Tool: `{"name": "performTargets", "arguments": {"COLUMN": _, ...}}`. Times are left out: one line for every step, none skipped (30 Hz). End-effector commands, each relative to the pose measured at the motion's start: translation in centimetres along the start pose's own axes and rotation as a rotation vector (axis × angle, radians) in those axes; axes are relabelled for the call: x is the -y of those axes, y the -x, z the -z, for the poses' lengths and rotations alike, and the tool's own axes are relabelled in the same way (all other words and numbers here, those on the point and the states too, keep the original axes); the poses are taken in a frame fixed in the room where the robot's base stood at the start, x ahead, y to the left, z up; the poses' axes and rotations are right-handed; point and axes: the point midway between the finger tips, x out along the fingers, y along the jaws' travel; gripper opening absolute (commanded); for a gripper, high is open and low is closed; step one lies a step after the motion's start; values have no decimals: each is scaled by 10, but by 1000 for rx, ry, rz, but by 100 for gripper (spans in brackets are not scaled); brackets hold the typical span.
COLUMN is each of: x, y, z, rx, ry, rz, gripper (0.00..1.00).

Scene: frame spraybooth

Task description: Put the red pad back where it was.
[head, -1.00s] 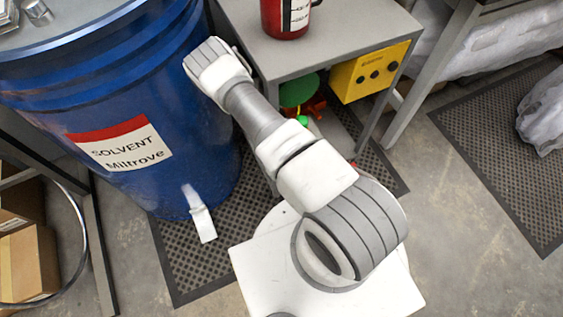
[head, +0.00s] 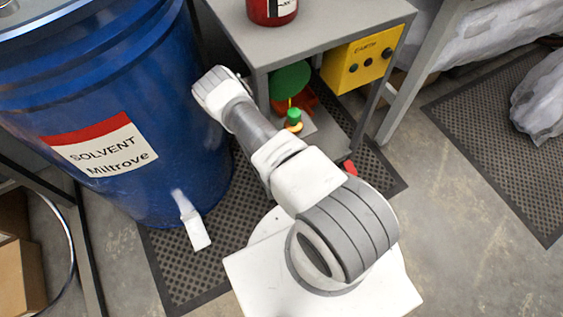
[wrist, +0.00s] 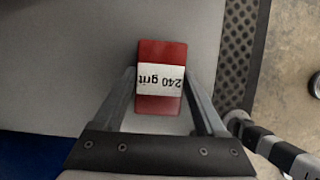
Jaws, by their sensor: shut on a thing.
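The red pad (wrist: 161,51) has a white "240 grit" label that reads upside down in the wrist view. It sits between the two fingers of my gripper (wrist: 160,78), which is shut on it. Behind the pad is a plain grey surface (wrist: 70,60); I cannot tell how far the pad is above it. In the head view my arm reaches up between the blue drum and the grey table (head: 330,38), and my gripper and the pad are hidden there.
The blue solvent drum (head: 60,95), with a pale tap (head: 192,222), stands close on the left. A red container (head: 268,10) stands on the table. Below are a yellow box (head: 362,62) and a green-topped item (head: 293,117). Dark mats (head: 500,150) lie on the floor.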

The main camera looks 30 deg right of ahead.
Motion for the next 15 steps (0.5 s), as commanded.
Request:
{"name": "performTargets", "arguments": {"x": 0, "y": 2, "z": -1, "rx": 0, "ry": 0, "rz": -1, "gripper": 4}}
{"name": "performTargets", "arguments": {"x": 0, "y": 2, "z": -1, "rx": 0, "ry": 0, "rz": -1, "gripper": 4}}
{"name": "performTargets", "arguments": {"x": 0, "y": 2, "z": -1, "rx": 0, "ry": 0, "rz": -1, "gripper": 4}}
{"name": "performTargets", "arguments": {"x": 0, "y": 2, "z": -1, "rx": 0, "ry": 0, "rz": -1, "gripper": 4}}
{"name": "performTargets", "arguments": {"x": 0, "y": 1, "z": 0, "rx": 0, "ry": 0, "rz": 0, "gripper": 4}}
{"name": "performTargets", "arguments": {"x": 0, "y": 0, "z": 0, "rx": 0, "ry": 0, "rz": 0, "gripper": 4}}
{"name": "performTargets", "arguments": {"x": 0, "y": -1, "z": 0, "rx": 0, "ry": 0, "rz": 0, "gripper": 4}}
{"name": "performTargets", "arguments": {"x": 0, "y": -2, "z": 1, "rx": 0, "ry": 0, "rz": 0, "gripper": 4}}
{"name": "performTargets", "arguments": {"x": 0, "y": -1, "z": 0, "rx": 0, "ry": 0, "rz": -1, "gripper": 81}}
{"name": "performTargets", "arguments": {"x": 0, "y": -1, "z": 0, "rx": 0, "ry": 0, "rz": -1, "gripper": 86}}
{"name": "performTargets", "arguments": {"x": 0, "y": -1, "z": 0, "rx": 0, "ry": 0, "rz": -1, "gripper": 92}}
{"name": "performTargets", "arguments": {"x": 0, "y": -1, "z": 0, "rx": 0, "ry": 0, "rz": -1, "gripper": 99}}
{"name": "performTargets", "arguments": {"x": 0, "y": -1, "z": 0, "rx": 0, "ry": 0, "rz": -1, "gripper": 100}}
{"name": "performTargets", "arguments": {"x": 0, "y": -1, "z": 0, "rx": 0, "ry": 0, "rz": -1, "gripper": 100}}
{"name": "performTargets", "arguments": {"x": 0, "y": -1, "z": 0, "rx": 0, "ry": 0, "rz": -1, "gripper": 100}}
